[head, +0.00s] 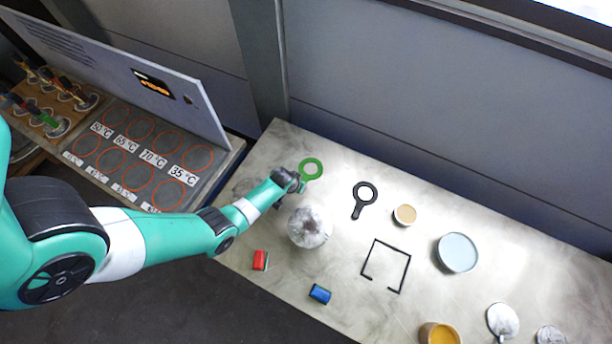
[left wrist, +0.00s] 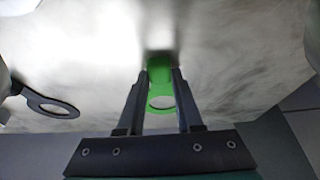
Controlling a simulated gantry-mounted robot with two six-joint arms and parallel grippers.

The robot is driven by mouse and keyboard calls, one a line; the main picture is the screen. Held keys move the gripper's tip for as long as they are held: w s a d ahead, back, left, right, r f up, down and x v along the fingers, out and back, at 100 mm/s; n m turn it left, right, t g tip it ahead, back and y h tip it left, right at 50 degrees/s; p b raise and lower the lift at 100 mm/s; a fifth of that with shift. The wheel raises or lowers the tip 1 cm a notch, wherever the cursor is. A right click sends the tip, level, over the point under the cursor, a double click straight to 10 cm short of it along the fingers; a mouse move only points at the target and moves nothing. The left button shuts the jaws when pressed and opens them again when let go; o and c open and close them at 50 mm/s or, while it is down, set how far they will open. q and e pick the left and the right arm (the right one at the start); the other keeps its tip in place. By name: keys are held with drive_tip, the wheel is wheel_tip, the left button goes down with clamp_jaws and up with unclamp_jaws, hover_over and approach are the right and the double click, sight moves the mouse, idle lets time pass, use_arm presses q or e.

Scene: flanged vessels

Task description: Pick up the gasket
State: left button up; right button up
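A green ring-shaped gasket with a short handle (head: 312,168) is at the far left of the table, just beside my left gripper (head: 296,184). In the left wrist view, the green gasket (left wrist: 160,72) is between the two fingers of my left gripper (left wrist: 161,75), with its ring towards the gripper's base. The fingers are close on both sides of it; I cannot tell whether they press on it or whether it is off the table. A black gasket of like shape (head: 359,208) lies to the right, apart from the gripper. My right gripper is not in view.
A round mottled vessel (head: 310,227) stands close to my left gripper. Red (head: 260,260) and blue (head: 320,294) blocks, a black open square frame (head: 364,258), a tan-topped cup (head: 405,214) and a pale blue dish (head: 457,252) are on the table. A heater panel (head: 140,150) is at left.

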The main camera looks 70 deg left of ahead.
use_arm(q)
clamp_jaws()
drive_tip(key=shift+r+p, duration=0.4)
drive_tip(key=shift+r, duration=0.2)
drive_tip(key=r+p, duration=0.2)
drive_tip(key=r, duration=0.1)
drive_tip(key=shift+s+d+r, duration=0.15)
drive_tip(key=shift+d+r, duration=0.05)
drive_tip(key=s+d+r+p, duration=0.2)
drive_tip(key=d+p, duration=0.1)
drive_tip(key=p, duration=0.1)
drive_tip(key=s+d+r+p, duration=0.3)
drive_tip(key=d, duration=0.1)
drive_tip(key=s+d+r+p, duration=0.2)
drive_tip(key=d+r+p, duration=0.1)
drive_tip(key=d+p, duration=0.1)
drive_tip(key=shift+s+d+r+p, duration=0.15)
drive_tip(key=shift+d+r+p, duration=0.1)
drive_tip(key=shift+p, duration=0.1)
drive_tip(key=shift+m, duration=0.3)
